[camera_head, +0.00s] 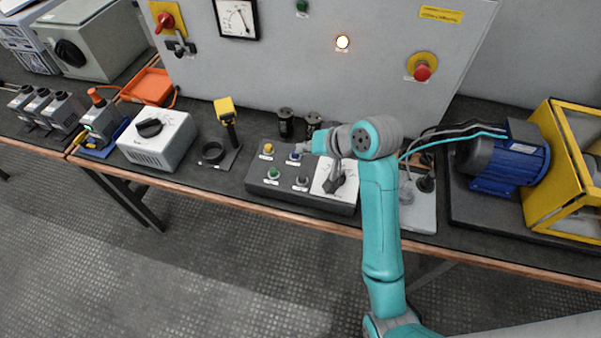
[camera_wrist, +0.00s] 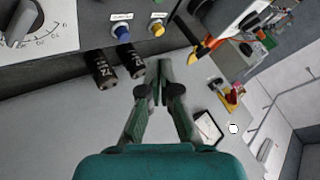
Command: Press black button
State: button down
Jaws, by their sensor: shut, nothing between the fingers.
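The black button (camera_head: 302,181) is on the front row of the grey control box (camera_head: 256,190), with the green button (camera_head: 273,173) to its left. The yellow button (camera_head: 268,148) and blue button (camera_head: 294,157) form the row behind. In the wrist view the blue button (camera_wrist: 122,30) and yellow button (camera_wrist: 157,29) show near the top, and the black button is out of sight. My gripper (camera_wrist: 161,66) is shut and empty, with its tips apart from the buttons in that picture. In the head view my gripper (camera_head: 299,148) is small, near the blue button.
A rotary dial (camera_head: 335,184) sits right of the buttons. Two dark cylinders (camera_head: 286,122) stand behind the box, also seen in the wrist view (camera_wrist: 102,70). A grey panel (camera_head: 270,75) rises behind. A blue motor (camera_head: 508,160) is to the right.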

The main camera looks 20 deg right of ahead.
aim_at(300, 175)
dwell(0.3)
jog(key=shift+f, duration=4.4)
jog(key=shift+f, duration=0.1)
jog(key=shift+f, duration=0.35)
jog(key=shift+f, duration=0.95)
jog(key=shift+r, duration=1.4)
jog(key=shift+r, duration=0.1)
jog(key=shift+r, duration=2.4)
